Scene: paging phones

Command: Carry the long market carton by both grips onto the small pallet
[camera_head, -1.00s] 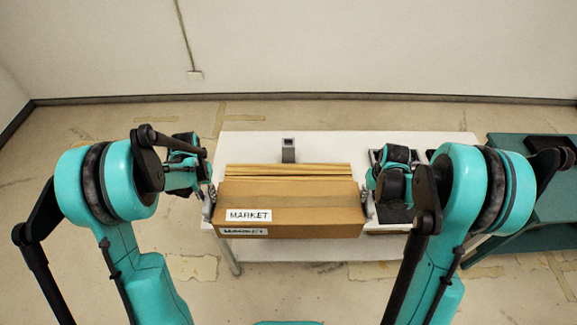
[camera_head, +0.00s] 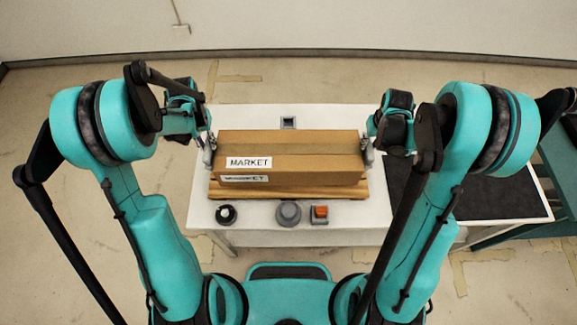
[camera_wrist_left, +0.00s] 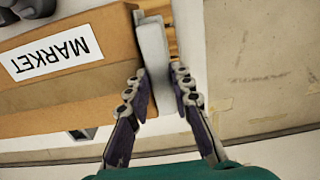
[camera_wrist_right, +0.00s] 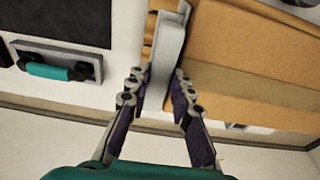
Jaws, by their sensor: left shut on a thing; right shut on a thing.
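The long brown carton (camera_head: 290,160) with white MARKET labels is level between my two grippers. It lies over the small wooden pallet (camera_head: 285,194), whose front edge shows below it. Whether the carton touches the pallet or hangs just above it, I cannot tell. My left gripper (camera_head: 208,150) is shut on the pale grip (camera_wrist_left: 152,50) at the carton's left end. My right gripper (camera_head: 368,150) is shut on the pale grip (camera_wrist_right: 170,48) at the right end. Most of the pallet is hidden under the carton.
A small grey box (camera_head: 288,122) stands behind. A dark mat (camera_head: 470,190) lies right; a green table (camera_head: 565,165) is beyond.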

